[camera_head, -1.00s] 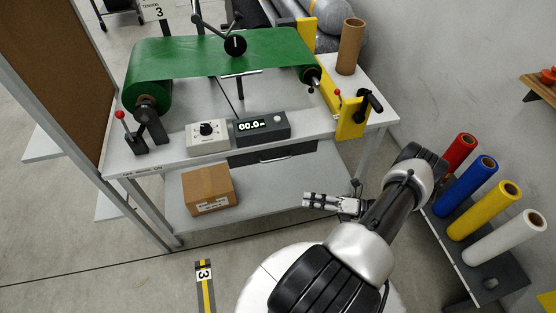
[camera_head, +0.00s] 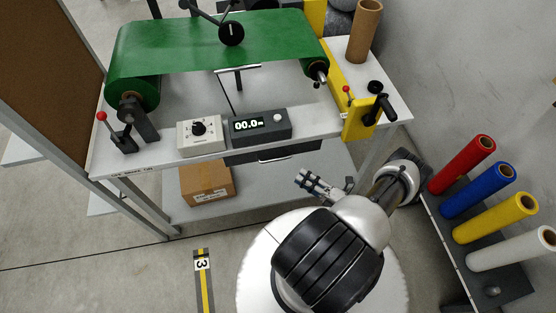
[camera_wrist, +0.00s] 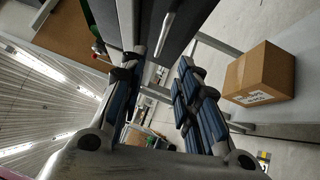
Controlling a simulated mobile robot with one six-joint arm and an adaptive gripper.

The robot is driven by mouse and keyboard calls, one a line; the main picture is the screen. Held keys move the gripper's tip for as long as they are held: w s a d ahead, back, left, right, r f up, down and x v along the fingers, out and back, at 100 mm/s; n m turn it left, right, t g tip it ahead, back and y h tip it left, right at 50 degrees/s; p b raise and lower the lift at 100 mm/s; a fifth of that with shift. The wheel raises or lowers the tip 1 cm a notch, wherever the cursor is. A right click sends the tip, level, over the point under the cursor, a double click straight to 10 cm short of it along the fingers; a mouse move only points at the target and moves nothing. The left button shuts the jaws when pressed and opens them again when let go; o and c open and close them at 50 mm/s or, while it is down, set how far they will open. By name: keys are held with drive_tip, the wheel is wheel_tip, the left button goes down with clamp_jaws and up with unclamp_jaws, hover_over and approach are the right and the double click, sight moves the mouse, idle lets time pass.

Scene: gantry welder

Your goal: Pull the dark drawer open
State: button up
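The dark drawer (camera_head: 300,149) sits under the front edge of the bench top and looks shut. A thin light handle (camera_head: 277,160) runs along its front. In the wrist view the dark drawer front (camera_wrist: 193,20) fills the top middle, with its pale bar handle (camera_wrist: 170,32) running steeply across it. My gripper (camera_head: 302,181) is in front of and below the drawer's right part, apart from it. In the wrist view my gripper (camera_wrist: 158,66) has its two fingers spread, with nothing between them. The handle lies just beyond the fingertips.
A cardboard box (camera_head: 205,182) stands on the lower shelf (camera_head: 260,187), left of my gripper. Above are a grey dial box (camera_head: 199,136), a digital readout (camera_head: 262,125) and a green roll (camera_head: 200,45). Coloured rolls (camera_head: 462,163) stand on a rack at right.

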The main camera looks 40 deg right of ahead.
drive_tip(key=x, duration=1.1)
drive_tip(key=shift+w, duration=0.25)
drive_tip(key=shift+c, duration=0.2)
clamp_jaws()
